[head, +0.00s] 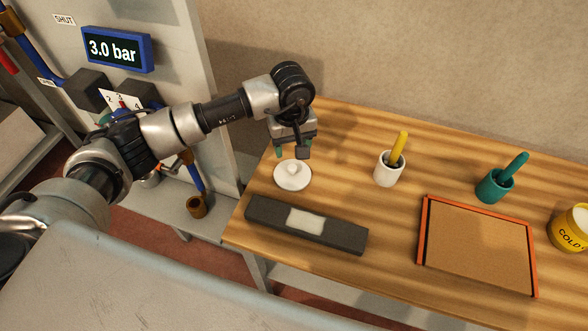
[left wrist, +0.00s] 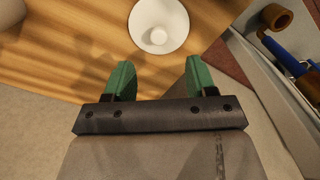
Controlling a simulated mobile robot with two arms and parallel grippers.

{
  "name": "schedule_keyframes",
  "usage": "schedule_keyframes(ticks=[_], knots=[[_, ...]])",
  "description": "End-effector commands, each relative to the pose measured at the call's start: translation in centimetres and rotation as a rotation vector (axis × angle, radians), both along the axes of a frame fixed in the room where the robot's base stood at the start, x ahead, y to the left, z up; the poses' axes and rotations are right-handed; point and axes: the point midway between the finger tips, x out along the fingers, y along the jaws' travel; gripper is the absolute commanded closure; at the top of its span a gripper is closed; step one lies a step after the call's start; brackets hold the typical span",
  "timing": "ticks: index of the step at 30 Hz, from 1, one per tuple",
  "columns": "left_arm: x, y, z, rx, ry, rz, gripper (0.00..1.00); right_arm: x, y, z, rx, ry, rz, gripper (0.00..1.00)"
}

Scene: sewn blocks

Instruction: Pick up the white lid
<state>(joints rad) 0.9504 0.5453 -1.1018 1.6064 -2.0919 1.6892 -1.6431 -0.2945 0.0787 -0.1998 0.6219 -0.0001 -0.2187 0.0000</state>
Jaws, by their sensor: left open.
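The white lid (head: 292,176) is a round disc with a small knob on top. It lies on the wooden table (head: 350,150) near its left end. My left gripper (head: 292,152) is above and just behind the lid in the head view, with its fingers pointing down. In the left wrist view the lid (left wrist: 158,26) is at the top, beyond the two green fingertips (left wrist: 158,76). The fingers are apart with nothing between them. My right gripper is not in view.
A dark bar with a pale patch (head: 306,223) lies in front of the lid. A white cup with a yellow stick (head: 388,175), a teal cup (head: 493,188), a red-framed tray (head: 424,232) and a yellow pot (head: 568,232) stand to the right. A panel with a gauge (head: 115,48) stands left.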

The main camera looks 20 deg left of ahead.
Motion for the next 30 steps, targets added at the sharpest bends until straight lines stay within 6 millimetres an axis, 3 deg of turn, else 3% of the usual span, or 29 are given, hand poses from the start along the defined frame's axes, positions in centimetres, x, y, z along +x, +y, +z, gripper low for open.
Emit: schedule_keyframes(ticks=[1, 5, 11, 19, 27, 30], knots=[[-0.1, 0.0, -1.4, 0.001, 0.003, 0.001, 0.44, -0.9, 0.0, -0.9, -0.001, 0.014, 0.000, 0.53], [0.0, 0.0, -3.5, -0.002, 0.002, 0.001, 0.44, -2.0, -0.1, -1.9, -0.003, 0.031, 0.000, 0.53], [0.0, -0.1, -4.7, -0.003, 0.002, 0.000, 0.44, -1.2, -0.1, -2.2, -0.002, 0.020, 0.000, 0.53], [0.2, 0.0, -8.8, -0.003, 0.003, 0.002, 0.44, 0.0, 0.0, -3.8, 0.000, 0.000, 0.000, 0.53], [0.3, 0.0, -9.1, -0.002, -0.002, 0.000, 0.44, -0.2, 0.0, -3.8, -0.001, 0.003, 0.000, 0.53], [0.3, 0.0, -9.1, -0.003, -0.001, 0.000, 0.58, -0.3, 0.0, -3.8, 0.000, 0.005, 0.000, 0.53]])
